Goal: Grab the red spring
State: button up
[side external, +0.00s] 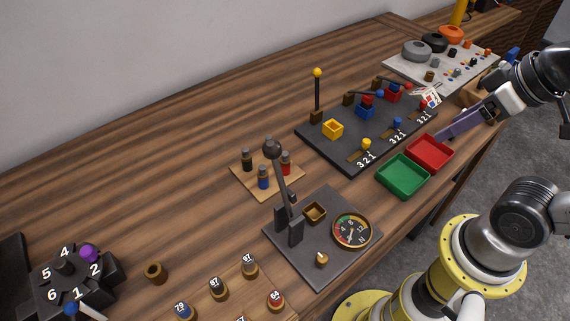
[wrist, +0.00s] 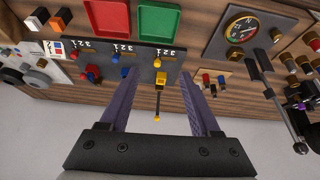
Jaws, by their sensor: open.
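No part is plainly readable as a spring. A small red cylinder with a grey top (side external: 286,163) stands at the right corner of a light wooden board (side external: 240,177), with blue and black ones beside it. The red one also shows in the wrist view (wrist: 206,79), right of my fingers. My gripper (side external: 440,136) is at the right in the side view, above the red tray's edge. Its purple fingers are apart and empty in the wrist view (wrist: 161,73). It is well away from the red cylinder.
A lever with a dark ball (side external: 272,149) rises close in front of the wooden board. A dark panel (side external: 345,155) with a yellow-tipped rod lies between it and my gripper. Green (side external: 402,177) and red (side external: 430,152) trays lie near the table edge. The rear left tabletop is clear.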

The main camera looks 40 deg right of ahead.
jog(key=w+a+r+n, duration=0.1)
jog(key=w+r+n, duration=0.4)
jog(key=r+n, duration=0.15)
jog(key=n+g, duration=0.6)
jog(key=n, duration=0.4)
send_over(285, 153)
notch_tip(285, 153, down, 8)
jog(key=f, duration=0.8)
jog(key=shift+w+a+f, duration=0.2)
jog(key=shift+w+a, duration=0.05)
jog(key=shift+a, duration=0.1)
jog(key=shift+s+d+f, duration=0.15)
jog(key=shift+d+f, duration=0.05)
jog(key=shift+f, duration=1.15)
jog(key=shift+s+d+f, duration=0.1)
jog(key=shift+d+f, duration=0.1)
jog(key=shift+f, duration=1.1)
